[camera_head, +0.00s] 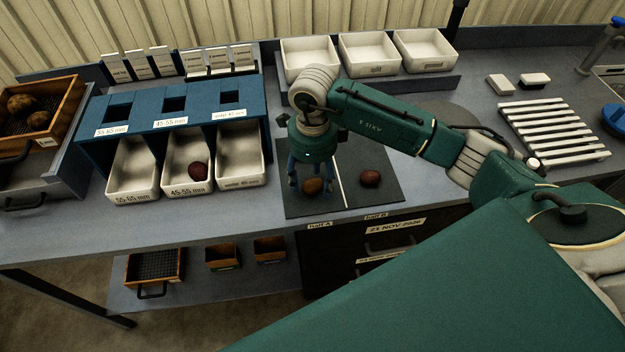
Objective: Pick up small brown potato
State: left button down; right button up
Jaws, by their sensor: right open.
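A small brown potato (313,186) lies on the left half of the dark mat (300,207), marked half A. My right gripper (305,183) points down over this potato from above, with its blue-grey fingers apart at its sides. I cannot tell whether the fingers touch it. A reddish potato (370,179) lies on the right half of the mat, past the white dividing line. Another dark red potato (198,172) lies in the white bin (174,187) labelled 45-55 mm. My left gripper is not in view.
A blue sizing stand (140,108) with square holes stands behind the three front bins. Three empty white trays (370,66) stand at the back. A wooden crate (68,92) with potatoes is at the far left. A white slatted rack (553,130) lies at the right.

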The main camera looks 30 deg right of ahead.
jog(key=shift+f, duration=0.3)
jog(key=c, duration=1.3)
jog(key=shift+o, duration=0.2)
jog(key=shift+r, duration=0.15)
